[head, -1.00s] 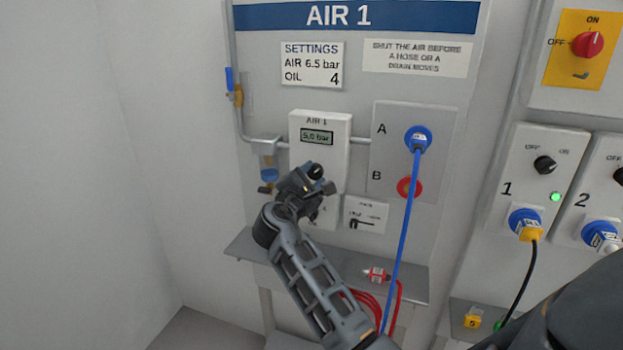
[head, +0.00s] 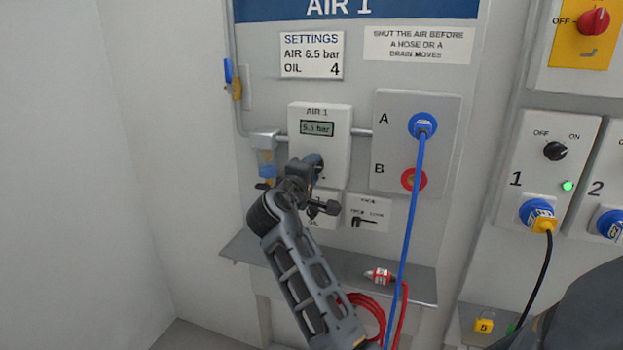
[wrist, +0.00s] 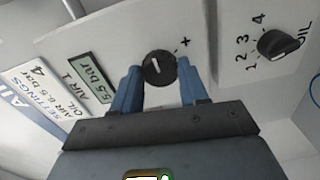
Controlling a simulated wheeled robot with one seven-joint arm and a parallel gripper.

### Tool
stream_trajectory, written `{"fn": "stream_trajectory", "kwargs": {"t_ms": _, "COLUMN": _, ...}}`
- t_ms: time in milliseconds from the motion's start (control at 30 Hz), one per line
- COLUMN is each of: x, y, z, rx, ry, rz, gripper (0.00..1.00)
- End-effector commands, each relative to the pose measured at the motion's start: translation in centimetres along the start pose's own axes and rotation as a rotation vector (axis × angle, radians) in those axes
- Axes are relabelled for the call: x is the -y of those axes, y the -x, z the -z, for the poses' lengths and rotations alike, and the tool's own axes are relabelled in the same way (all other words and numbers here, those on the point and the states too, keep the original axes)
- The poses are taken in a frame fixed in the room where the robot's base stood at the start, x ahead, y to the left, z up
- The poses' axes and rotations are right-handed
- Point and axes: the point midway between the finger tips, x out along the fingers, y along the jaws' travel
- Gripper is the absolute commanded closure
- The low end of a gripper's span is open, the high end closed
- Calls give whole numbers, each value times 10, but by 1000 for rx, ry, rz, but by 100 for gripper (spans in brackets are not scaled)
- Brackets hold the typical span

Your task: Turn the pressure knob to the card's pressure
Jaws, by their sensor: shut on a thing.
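The black pressure knob (wrist: 160,67) sits on the white AIR 1 regulator (head: 334,150), with a plus mark beside it. The fingers of my gripper (wrist: 160,73) are shut on the knob, one on each side. In the head view, my gripper (head: 312,168) covers the knob. The display (wrist: 90,79) reads 5.5 bar in the wrist view; it is small and less clear in the head view (head: 317,129). The settings card (head: 311,55) reads AIR 6.5 bar, OIL 4.
An oil knob (wrist: 279,43) with a scale from 1 to 4 is close by. A lock panel (head: 369,214) is to the right. A blue hose (head: 408,220) hangs from port A. A shelf (head: 245,248) with a red fitting (head: 379,277) is below.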

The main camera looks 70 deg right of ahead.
Motion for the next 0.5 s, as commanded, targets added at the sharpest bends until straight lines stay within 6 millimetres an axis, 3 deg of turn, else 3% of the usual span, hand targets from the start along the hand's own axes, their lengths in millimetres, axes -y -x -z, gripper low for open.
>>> {"fn": "stream_trajectory", "kwargs": {"t_ms": 500, "x": 2, "y": 0, "z": -1, "rx": 2, "ry": -119, "rz": 3, "gripper": 87}}
